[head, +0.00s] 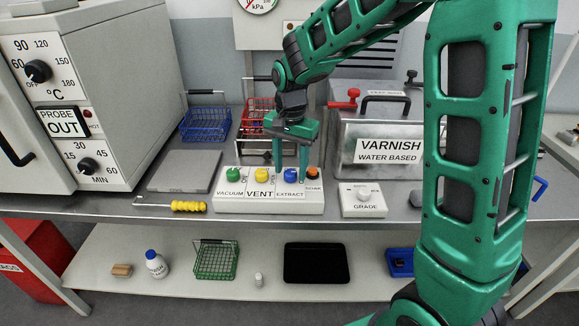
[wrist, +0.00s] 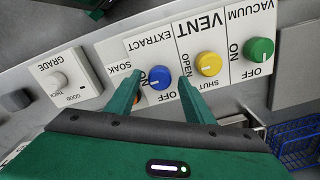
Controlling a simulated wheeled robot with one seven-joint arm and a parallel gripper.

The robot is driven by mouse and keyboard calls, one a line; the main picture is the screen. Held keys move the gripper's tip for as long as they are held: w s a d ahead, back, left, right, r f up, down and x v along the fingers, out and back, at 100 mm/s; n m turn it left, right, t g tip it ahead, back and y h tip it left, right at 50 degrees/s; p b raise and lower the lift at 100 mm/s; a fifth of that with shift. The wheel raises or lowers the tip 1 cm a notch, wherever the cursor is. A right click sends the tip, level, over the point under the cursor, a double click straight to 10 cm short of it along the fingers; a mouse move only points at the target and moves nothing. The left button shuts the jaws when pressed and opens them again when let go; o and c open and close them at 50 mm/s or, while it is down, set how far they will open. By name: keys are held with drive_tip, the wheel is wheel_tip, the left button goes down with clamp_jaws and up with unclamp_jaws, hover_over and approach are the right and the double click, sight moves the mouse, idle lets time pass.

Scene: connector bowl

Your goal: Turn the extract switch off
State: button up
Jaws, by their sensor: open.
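The extract switch is a blue knob (head: 290,175) on the white control panel (head: 230,207), above the EXTRACT label. In the wrist view the blue knob (wrist: 159,77) has ON at its left and OFF below it. Its pointer mark is too small to read surely. My gripper (head: 291,170) points down over the panel. In the wrist view my gripper (wrist: 159,82) is open, with one finger on each side of the blue knob. I cannot tell whether the fingers touch it. The left finger partly hides the SOAK label and an orange button.
A yellow knob (wrist: 208,64) and a green knob (wrist: 259,50) share the panel. The orange button (head: 312,172) is close to a finger. The GRADE dial box (head: 363,199) and varnish tank (head: 388,143) stand to the right. A yellow-handled tool (head: 188,206) lies left of the panel.

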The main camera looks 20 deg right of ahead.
drive_tip(key=c, duration=1.1)
drive_tip(key=shift+o, duration=0.2)
drive_tip(key=shift+n, duration=0.4)
drive_tip(key=n, duration=0.3)
drive_tip(key=shift+n, duration=0.3)
drive_tip(key=n, duration=0.4)
drive_tip(key=shift+n, duration=0.3)
drive_tip(key=n, duration=0.4)
drive_tip(key=shift+n, duration=0.3)
drive_tip(key=shift+r+n, duration=0.1)
drive_tip(key=shift+n, duration=2.1)
drive_tip(key=shift+w, duration=0.1)
